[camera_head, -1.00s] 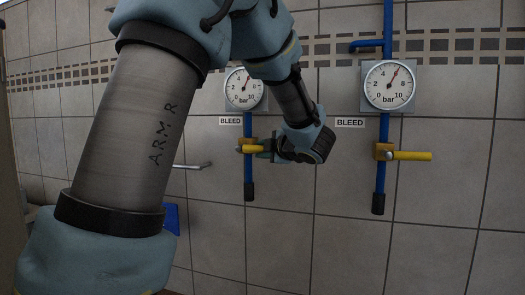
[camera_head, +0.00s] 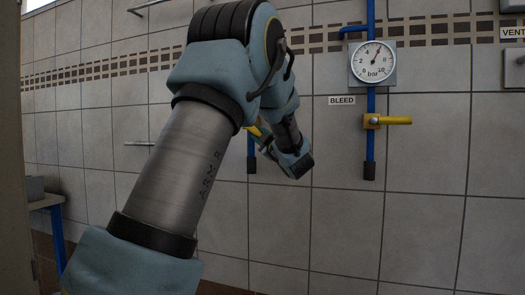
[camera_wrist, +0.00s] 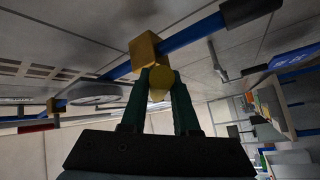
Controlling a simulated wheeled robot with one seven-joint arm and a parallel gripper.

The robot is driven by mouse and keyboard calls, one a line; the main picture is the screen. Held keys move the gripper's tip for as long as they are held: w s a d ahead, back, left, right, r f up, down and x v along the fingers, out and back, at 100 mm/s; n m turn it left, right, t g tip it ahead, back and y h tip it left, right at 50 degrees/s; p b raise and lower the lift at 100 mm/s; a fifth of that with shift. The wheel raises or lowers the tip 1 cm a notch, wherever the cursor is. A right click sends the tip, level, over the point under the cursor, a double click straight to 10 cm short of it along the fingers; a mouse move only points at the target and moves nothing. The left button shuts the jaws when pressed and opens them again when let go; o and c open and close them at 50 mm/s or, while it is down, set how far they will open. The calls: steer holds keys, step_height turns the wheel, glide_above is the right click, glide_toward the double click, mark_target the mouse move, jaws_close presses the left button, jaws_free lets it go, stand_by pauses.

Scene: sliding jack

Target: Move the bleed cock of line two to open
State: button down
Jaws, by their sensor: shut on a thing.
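The gripped bleed cock is mostly hidden behind my arm in the head view; a bit of yellow (camera_head: 256,130) shows above its blue pipe end (camera_head: 251,152). In the wrist view its brass body (camera_wrist: 145,48) sits on a blue pipe (camera_wrist: 192,35). My gripper (camera_wrist: 160,72) is shut on its yellow lever (camera_wrist: 160,83), whose rounded end faces the camera between the green fingers. The lever's exact angle is hard to tell. A second bleed cock (camera_head: 371,121), to the right, has its lever (camera_head: 395,121) level, pointing right. No line number is readable.
A gauge (camera_head: 372,63) is above the right cock, with a BLEED label (camera_head: 341,100) beside the pipe. A VENT label (camera_head: 513,33) is at the right edge. A grey block (camera_head: 34,188) stands on a bench at left. The tiled wall is close behind my arm.

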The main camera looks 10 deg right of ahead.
steer(key=w+a+f+m+t+h+b, duration=0.2)
steer(key=a+f+m+t+h+b, duration=0.1)
steer(key=m+h+b, duration=0.9)
steer(key=shift+w+a+m+t+b, duration=0.35)
steer(key=shift+a+m+t+b, duration=0.75)
steer(key=shift+m+b, duration=1.8)
steer(key=shift+d+r+n+h+b, duration=0.1)
steer(key=shift+n+h+b, duration=0.3)
steer(key=shift+b, duration=0.25)
steer(key=c, duration=0.7)
jaws_free()
steer(key=shift+o, duration=0.2)
steer(key=b+v, duration=0.1)
steer(key=v, duration=0.9)
steer(key=shift+s+f, duration=0.2)
steer(key=shift+f, duration=0.15)
